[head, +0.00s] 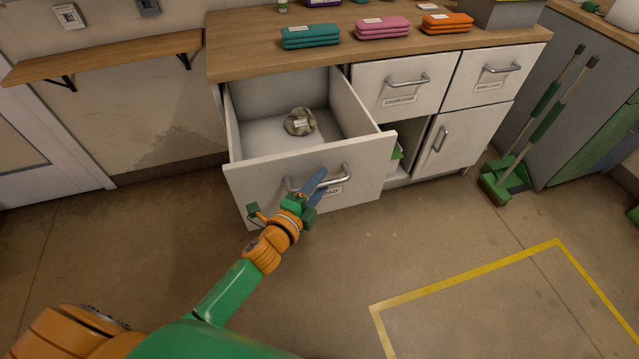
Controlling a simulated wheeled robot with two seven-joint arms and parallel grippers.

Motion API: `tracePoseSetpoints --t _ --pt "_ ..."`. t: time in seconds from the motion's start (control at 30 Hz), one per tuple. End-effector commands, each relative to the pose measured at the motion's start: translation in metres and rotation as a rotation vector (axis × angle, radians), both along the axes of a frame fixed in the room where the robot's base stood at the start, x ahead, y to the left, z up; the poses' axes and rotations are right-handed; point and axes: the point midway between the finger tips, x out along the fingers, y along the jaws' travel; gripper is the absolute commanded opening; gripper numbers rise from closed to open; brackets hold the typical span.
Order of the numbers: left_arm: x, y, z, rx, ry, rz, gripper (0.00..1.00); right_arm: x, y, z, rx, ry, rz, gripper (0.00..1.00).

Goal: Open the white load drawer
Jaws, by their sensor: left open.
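The white load drawer (253,188) is pulled well out of the cabinet at the left, and its inside shows. A round, mottled grey-green item with a small label (299,121) lies on the drawer floor. The drawer's metal bar handle (345,174) is on its front panel, above a label that my gripper partly covers. My left gripper (314,184) is open at the handle, its blue fingers overlapping the bar. I cannot tell whether the fingers touch it. My right gripper is not in view.
Two closed drawers (405,84) and a cupboard door (455,143) are right of the open drawer. Folded teal, pink and orange cloths (382,28) lie on the wooden counter (270,49). A green broom (493,188) leans at the right. The floor in front is clear.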

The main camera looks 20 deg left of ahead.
Motion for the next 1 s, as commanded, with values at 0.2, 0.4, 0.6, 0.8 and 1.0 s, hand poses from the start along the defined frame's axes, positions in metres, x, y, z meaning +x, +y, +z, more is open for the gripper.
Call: tracePoseSetpoints --t 0.2,0.4,0.6,0.8,1.0 --pt "0.000 0.000 0.000 0.000 0.000 -0.001 0.46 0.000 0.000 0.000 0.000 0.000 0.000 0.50" --pt "-0.014 0.003 0.002 -0.001 0.001 0.000 0.46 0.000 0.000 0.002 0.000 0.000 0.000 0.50" --pt "-0.051 0.010 0.007 0.000 0.001 -0.001 0.46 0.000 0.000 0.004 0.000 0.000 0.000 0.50" --pt "-0.069 0.014 0.009 0.000 0.001 0.000 0.46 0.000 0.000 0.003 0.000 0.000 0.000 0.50" --pt "-0.069 0.014 0.010 0.000 0.000 0.000 0.46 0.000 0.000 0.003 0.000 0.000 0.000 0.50"
